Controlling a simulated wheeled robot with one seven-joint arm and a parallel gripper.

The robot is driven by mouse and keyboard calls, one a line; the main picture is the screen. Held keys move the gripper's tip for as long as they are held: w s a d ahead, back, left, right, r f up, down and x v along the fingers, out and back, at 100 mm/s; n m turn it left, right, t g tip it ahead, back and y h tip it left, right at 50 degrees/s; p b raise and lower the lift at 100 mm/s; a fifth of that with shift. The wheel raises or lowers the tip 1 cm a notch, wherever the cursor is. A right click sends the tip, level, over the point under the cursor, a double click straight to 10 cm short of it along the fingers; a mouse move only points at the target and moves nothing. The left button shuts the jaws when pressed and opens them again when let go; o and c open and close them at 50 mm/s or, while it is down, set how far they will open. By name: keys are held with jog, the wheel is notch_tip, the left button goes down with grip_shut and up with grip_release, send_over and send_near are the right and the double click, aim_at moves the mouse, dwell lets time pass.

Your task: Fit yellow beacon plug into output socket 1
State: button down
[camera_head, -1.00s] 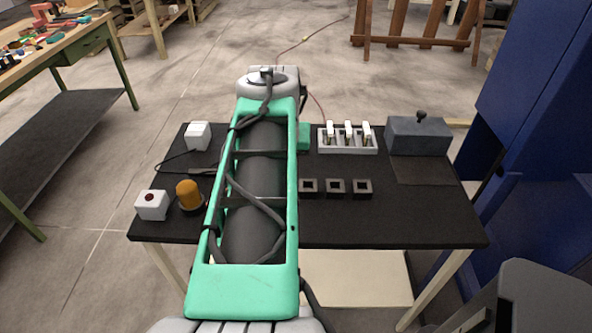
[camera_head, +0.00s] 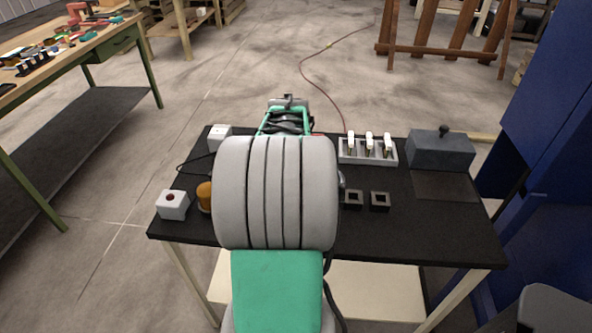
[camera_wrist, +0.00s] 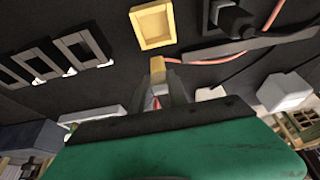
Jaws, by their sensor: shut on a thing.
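The yellow plug (camera_wrist: 157,66) is between the fingertips of my gripper (camera_wrist: 157,84) in the wrist view, with a red cable (camera_wrist: 200,62) beside it running off right. My gripper is shut on it. A yellow square frame (camera_wrist: 153,25) lies just beyond the plug's tip, apart from it in the picture. Three dark square sockets (camera_wrist: 83,48) stand in a row to the left; no numbers are readable. In the head view two dark sockets (camera_head: 353,198) show. My arm hides my gripper and plug there. The orange beacon (camera_head: 204,195) is partly hidden behind my arm.
The black table (camera_head: 420,225) also carries a white tray of switches (camera_head: 368,151), a grey box with a knob (camera_head: 441,149) and a white red-button box (camera_head: 172,205). A blue cabinet (camera_head: 545,120) stands right.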

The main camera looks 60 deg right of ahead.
jog(key=shift+f, duration=0.5)
jog(key=c, duration=1.3)
grip_release()
